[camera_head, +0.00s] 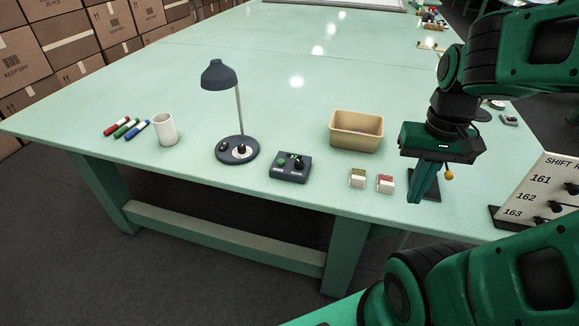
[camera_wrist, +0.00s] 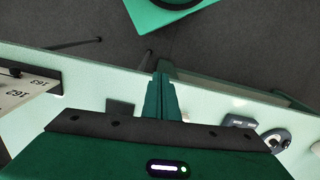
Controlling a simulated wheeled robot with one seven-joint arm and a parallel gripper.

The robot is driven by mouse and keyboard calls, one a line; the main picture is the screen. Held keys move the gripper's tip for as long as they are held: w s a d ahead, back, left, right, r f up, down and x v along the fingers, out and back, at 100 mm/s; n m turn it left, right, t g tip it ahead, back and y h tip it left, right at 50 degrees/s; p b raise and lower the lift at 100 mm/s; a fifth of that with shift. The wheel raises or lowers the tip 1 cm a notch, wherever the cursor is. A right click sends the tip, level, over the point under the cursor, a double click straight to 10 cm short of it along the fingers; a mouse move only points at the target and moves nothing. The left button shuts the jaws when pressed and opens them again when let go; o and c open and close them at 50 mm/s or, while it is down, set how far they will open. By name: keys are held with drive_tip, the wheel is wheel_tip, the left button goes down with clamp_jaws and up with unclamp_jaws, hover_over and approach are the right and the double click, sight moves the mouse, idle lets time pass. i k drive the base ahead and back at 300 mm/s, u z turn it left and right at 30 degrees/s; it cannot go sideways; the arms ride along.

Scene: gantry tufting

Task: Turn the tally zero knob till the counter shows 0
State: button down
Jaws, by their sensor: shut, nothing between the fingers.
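A dark box (camera_head: 290,167) with a green button and a black knob (camera_head: 299,164) stands near the front edge of the table, right of the lamp. It looks like the tally counter, but any figures on it are too small to read. The box also shows at the right of the wrist view (camera_wrist: 240,122). My gripper (camera_head: 419,197) points down near the table's front edge, well to the right of the box and apart from it. Its fingers (camera_wrist: 161,80) are together and empty.
A desk lamp (camera_head: 238,108) and white mug (camera_head: 165,130) stand left of the box. A numbered shift board (camera_head: 542,190) stands at the right. Markers (camera_head: 127,128) lie far left.

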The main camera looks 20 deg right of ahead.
sight(299, 164)
drive_tip(key=z, duration=1.35)
drive_tip(key=k, duration=1.15)
drive_tip(key=u, duration=1.3)
drive_tip(key=i, duration=1)
drive_tip(key=z, duration=0.05)
